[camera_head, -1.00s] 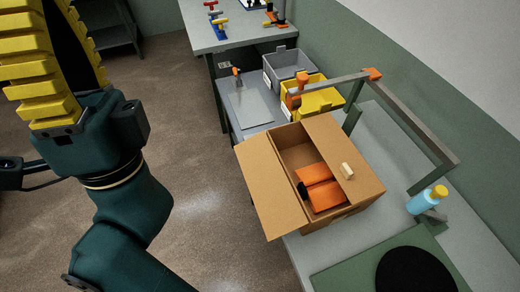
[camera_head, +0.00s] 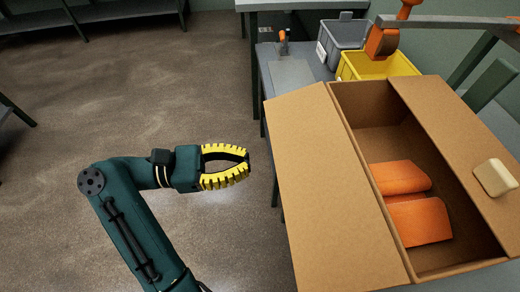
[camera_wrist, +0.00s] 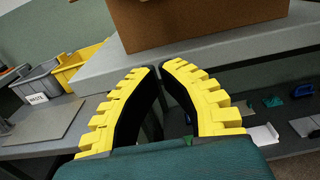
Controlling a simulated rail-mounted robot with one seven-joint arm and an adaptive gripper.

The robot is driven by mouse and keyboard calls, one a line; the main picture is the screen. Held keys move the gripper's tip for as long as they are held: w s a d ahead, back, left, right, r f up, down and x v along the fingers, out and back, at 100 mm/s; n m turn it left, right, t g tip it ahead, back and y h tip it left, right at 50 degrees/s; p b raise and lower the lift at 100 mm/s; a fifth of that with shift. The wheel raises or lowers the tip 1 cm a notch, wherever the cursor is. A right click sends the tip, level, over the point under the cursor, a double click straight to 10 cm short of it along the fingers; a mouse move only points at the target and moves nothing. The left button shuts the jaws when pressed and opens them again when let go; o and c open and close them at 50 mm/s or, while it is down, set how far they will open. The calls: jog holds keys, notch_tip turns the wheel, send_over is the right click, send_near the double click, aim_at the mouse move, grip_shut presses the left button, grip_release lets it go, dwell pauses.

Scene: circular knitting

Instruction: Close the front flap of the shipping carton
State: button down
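The brown shipping carton (camera_head: 450,265) stands open on the grey bench, with orange packets (camera_head: 415,218) inside. Its left flap (camera_head: 330,195), on my gripper's side, is folded outward and slopes away from the opening. A second flap (camera_head: 455,140) on the right lies beside the opening with a cream block (camera_head: 495,177) on it. My gripper (camera_head: 246,159) is left of the outward flap, apart from it, with its yellow fingertips close together and nothing between them. In the wrist view, the fingertips (camera_wrist: 160,68) point towards the carton's brown side (camera_wrist: 200,22), below which is the bench edge.
A grey bin (camera_head: 343,40) and a yellow bin (camera_head: 385,66) stand behind the carton. An orange-jointed grey frame (camera_head: 450,22) rises at the back right. Open floor (camera_head: 130,105) surrounds my arm on the left. In the wrist view, small items lie on a lower shelf (camera_wrist: 285,118).

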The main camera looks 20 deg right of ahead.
aim_at(287, 147)
jog(key=s+d+p, duration=0.2)
jog(key=d+p, duration=0.1)
jog(key=d, duration=0.6)
jog(key=r, duration=0.2)
jog(key=a+r, duration=0.1)
jog(key=r, duration=0.1)
jog(key=shift+w, duration=0.2)
